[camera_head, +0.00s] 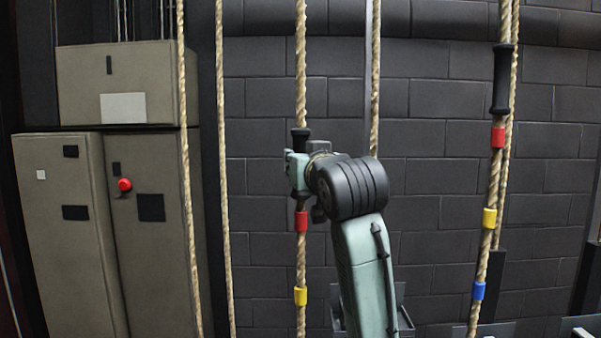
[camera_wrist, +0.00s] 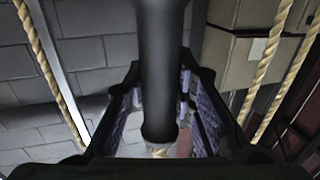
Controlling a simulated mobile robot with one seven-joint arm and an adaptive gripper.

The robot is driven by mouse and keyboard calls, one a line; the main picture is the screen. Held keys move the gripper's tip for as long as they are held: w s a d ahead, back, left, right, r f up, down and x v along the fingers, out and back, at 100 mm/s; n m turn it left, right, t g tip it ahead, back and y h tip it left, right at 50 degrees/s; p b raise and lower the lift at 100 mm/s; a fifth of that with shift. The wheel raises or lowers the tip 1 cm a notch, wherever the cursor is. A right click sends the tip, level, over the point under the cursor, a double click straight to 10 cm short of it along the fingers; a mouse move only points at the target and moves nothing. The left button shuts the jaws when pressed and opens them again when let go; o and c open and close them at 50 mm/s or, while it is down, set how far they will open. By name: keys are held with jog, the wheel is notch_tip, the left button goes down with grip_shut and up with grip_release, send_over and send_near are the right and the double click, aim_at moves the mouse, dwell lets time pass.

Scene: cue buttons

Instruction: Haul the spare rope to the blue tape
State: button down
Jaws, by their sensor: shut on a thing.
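A tan middle rope (camera_head: 301,60) hangs upright, with a black grip sleeve (camera_head: 300,136) on it. My gripper (camera_head: 298,168) is shut around this sleeve, which also shows between the fingers in the wrist view (camera_wrist: 160,75). Below my gripper the rope carries a red tape (camera_head: 301,221) and a yellow tape (camera_head: 300,296). No blue tape shows on the visible part of this rope. A right-hand rope (camera_head: 506,20) has its own black sleeve (camera_head: 502,80), then red tape (camera_head: 498,138), yellow tape (camera_head: 489,218) and blue tape (camera_head: 478,291). No label marks which rope is the spare.
Plain ropes hang to the left (camera_head: 222,150) and just right (camera_head: 375,80) of the held rope. Grey-beige cabinets (camera_head: 60,230) stand at left, one with a red button (camera_head: 124,185). A dark block wall (camera_head: 430,180) is behind. Low dark fittings stand at lower right.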

jog(key=c, duration=1.3)
grip_release()
jog(key=v, duration=1.2)
